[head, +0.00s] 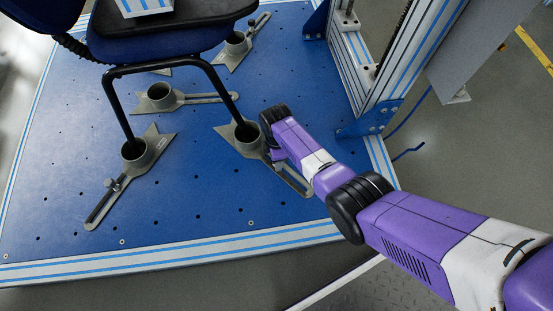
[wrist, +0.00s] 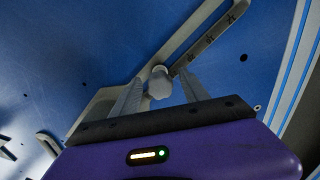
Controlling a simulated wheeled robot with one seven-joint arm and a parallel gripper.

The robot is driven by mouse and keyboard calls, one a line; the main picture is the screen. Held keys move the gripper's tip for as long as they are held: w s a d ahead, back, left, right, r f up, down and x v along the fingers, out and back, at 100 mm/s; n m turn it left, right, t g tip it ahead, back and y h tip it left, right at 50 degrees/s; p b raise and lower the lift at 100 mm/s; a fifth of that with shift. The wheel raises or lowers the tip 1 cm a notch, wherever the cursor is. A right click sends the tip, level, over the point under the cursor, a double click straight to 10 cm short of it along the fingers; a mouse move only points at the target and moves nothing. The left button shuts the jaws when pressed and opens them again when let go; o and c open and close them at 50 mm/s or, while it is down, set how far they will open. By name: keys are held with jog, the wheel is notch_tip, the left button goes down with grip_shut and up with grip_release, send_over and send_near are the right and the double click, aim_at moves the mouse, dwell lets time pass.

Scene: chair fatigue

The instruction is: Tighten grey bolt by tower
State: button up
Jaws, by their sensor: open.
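The grey bolt (wrist: 158,82) shows in the wrist view as a rounded knob at the slot of a grey slotted clamp plate (wrist: 208,38). My gripper (wrist: 162,92) is open, with one finger on each side of the bolt. Whether either finger touches it I cannot tell. In the head view my purple wrist reaches down over this clamp plate (head: 292,178), the one nearest the tower (head: 362,58). The bolt and my fingertips are hidden there behind my wrist.
A dark blue chair (head: 160,45) stands with its black tube legs in the grey cups of the clamps. Another slotted clamp (head: 128,172) with its own bolt is at left. The blue perforated platform (head: 200,220) is clear at the front. The tower rises behind my wrist.

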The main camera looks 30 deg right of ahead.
jog(key=shift+n, duration=0.7)
jog(key=shift+n, duration=2)
jog(key=shift+n, duration=2)
jog(key=n, duration=0.4)
